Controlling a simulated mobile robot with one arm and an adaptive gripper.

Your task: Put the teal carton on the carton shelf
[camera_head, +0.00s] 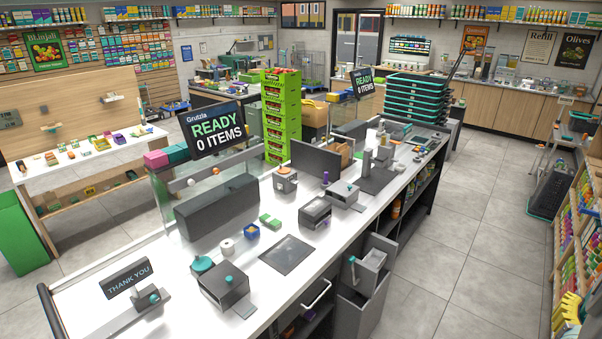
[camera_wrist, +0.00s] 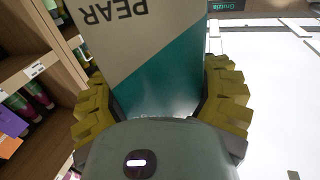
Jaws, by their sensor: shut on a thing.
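My gripper (camera_wrist: 160,85) has its yellow, ribbed fingers shut on both sides of the teal carton (camera_wrist: 165,80) in the wrist view. The carton has a teal lower part and a cream upper part, with "PEAR" printed upside down; its top end runs out of the picture. In the head view, my yellow gripper (camera_head: 568,310) shows at the bottom right edge, beside a wooden shelf unit (camera_head: 552,270) stocked with colourful packs. Wooden shelving (camera_wrist: 28,40) also stands left of the carton in the wrist view. I cannot tell which level is the carton shelf.
Purple and green packs (camera_wrist: 35,95) stand on the shelving in the wrist view. In the head view, the long white counter (camera_head: 310,260) fills the middle, crowded with devices. Grey floor (camera_head: 470,240) lies clear between it and the right shelves. A dark basket (camera_head: 552,190) stands farther back.

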